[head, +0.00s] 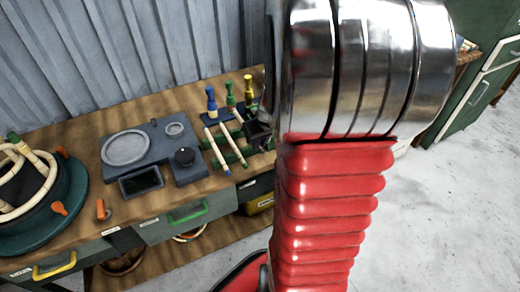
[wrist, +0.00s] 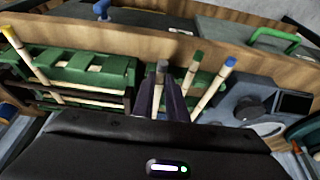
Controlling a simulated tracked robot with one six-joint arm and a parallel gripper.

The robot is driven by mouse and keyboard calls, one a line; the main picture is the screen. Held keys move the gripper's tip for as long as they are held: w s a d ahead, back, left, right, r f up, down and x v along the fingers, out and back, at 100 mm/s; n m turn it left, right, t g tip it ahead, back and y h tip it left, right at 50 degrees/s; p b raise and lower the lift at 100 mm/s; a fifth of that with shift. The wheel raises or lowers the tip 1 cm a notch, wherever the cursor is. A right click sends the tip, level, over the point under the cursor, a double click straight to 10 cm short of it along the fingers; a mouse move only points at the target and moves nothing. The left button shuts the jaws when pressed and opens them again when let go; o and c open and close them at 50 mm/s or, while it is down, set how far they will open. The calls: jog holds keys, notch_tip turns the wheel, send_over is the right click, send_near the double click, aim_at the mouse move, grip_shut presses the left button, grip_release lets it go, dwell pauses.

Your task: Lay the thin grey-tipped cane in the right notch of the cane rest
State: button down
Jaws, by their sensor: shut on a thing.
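The grey-tipped cane (wrist: 161,68) is between the dark fingers of my gripper (wrist: 162,98) in the wrist view, shut on it. Its tip points away from the gripper body, next to the green-tipped cane (wrist: 192,66) and blue-tipped cane (wrist: 227,66). Green parts of the cane rest (wrist: 181,76) show behind the fingers. In the head view my gripper (head: 259,134) is at the right of the rest (head: 233,158), beside two pale canes lying across it. My arm and gripper hide the rest's right end there, and I cannot tell whether the held cane touches the notch.
A slotted green rack (wrist: 110,70) with a yellow-tipped cane (wrist: 26,60) stands at the wrist view's left. A grey device (head: 157,155) sits left of the rest. Handled tools (head: 211,104) stand behind it. A teal round form (head: 70,205) with bent cane is far left.

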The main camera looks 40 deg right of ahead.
aim_at(261, 148)
jog(key=shift+f, duration=1.9)
jog(key=c, duration=1.8)
grip_release()
jog(key=shift+o, duration=0.2)
jog(key=v, duration=1.2)
jog(key=shift+r, duration=0.1)
